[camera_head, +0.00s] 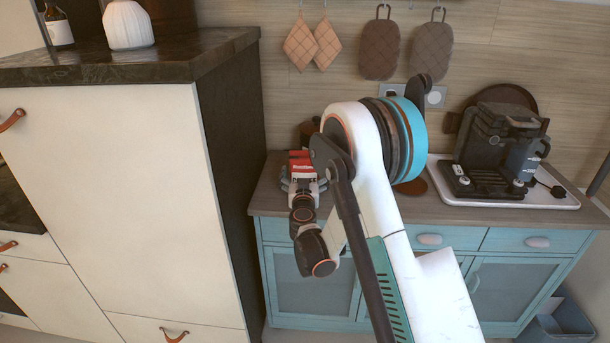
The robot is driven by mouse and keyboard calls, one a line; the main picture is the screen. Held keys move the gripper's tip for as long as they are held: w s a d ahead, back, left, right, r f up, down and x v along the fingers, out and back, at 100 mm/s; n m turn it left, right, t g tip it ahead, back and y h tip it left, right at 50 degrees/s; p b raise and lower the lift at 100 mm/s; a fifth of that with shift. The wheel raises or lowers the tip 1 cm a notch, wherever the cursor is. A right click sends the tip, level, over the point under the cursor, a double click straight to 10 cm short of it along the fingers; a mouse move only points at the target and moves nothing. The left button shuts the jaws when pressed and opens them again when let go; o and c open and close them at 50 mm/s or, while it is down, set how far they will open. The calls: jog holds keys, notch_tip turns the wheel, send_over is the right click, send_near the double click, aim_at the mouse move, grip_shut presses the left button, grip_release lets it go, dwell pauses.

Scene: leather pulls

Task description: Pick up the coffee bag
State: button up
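A small red-and-white item (300,162), which looks like the coffee bag, shows at the far end of my arm, on or just above the left part of the wooden counter. My gripper (303,182) is right at it, with grey finger parts showing on its left and right sides. The wrist and the gripper body cover the item's lower part. I cannot tell whether the fingers touch it or whether it rests on the counter.
The wooden counter (453,222) tops a blue cabinet. A coffee machine (492,150) stands on a white tray (560,198) at right. A dark round container (309,131) is partly hidden behind the red item. A tall cream cabinet (120,200) closes the left side.

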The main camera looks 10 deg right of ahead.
jog(key=c, duration=0.6)
